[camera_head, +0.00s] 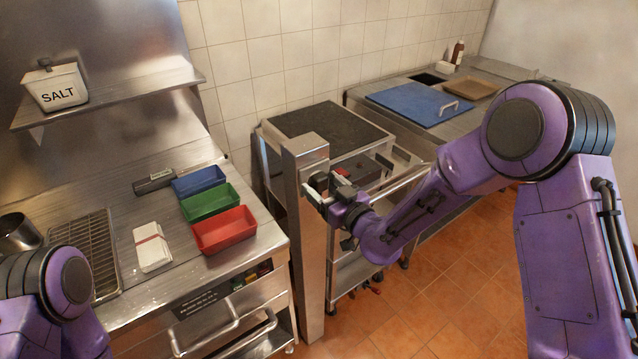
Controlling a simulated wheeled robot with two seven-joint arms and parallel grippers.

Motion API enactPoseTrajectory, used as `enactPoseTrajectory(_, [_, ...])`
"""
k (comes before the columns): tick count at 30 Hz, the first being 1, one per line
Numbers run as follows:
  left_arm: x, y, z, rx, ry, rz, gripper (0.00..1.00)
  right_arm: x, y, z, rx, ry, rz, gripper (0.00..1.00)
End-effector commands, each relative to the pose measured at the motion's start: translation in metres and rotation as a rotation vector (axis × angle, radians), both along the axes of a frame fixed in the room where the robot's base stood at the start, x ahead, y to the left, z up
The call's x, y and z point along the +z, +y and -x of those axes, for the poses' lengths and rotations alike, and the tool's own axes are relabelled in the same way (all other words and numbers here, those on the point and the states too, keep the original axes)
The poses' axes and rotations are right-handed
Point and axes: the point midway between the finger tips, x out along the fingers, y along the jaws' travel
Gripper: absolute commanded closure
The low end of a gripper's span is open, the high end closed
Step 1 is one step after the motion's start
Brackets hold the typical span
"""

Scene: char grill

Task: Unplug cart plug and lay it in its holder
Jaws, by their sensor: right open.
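My right gripper (316,190) is open, with its fingertips close against the front face of a steel post (310,260). The post stands between the left counter and the cart (331,127), which has a dark flat top. The plug and its holder cannot be made out. The gripper hides part of the post's upper face, and I cannot tell whether anything lies between the fingers. Only a purple part of my left arm shows at the lower left. My left gripper is out of view.
The left counter (118,223) holds a blue tray (200,181), a green tray (211,202), a red tray (225,231) and a wire rack (84,255). A blue board (418,101) lies on the back counter. Orange tiled floor (440,300) is open at lower right.

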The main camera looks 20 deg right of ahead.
Motion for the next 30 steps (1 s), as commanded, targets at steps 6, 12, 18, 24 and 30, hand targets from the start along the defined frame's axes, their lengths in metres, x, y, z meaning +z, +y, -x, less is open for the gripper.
enactPoseTrajectory(6, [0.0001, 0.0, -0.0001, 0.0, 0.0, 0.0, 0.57, -0.0001, 0.0, 0.0, 0.0, 0.0, 0.0, 0.28])
enactPoseTrajectory(12, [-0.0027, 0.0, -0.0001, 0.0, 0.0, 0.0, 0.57, -0.0009, 0.0002, 0.0001, 0.0, 0.0, 0.001, 0.28])
enactPoseTrajectory(18, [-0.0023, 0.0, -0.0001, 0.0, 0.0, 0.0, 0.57, -0.0001, 0.0001, 0.0001, 0.0, 0.0, 0.0, 0.28])
enactPoseTrajectory(24, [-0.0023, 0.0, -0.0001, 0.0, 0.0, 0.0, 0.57, -0.0001, 0.0001, 0.0, 0.0, 0.0, 0.0, 0.9])
enactPoseTrajectory(30, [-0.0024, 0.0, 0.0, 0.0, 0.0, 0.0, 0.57, 0.0003, -0.0002, 0.0007, 0.0, -0.001, 0.0, 1.0])
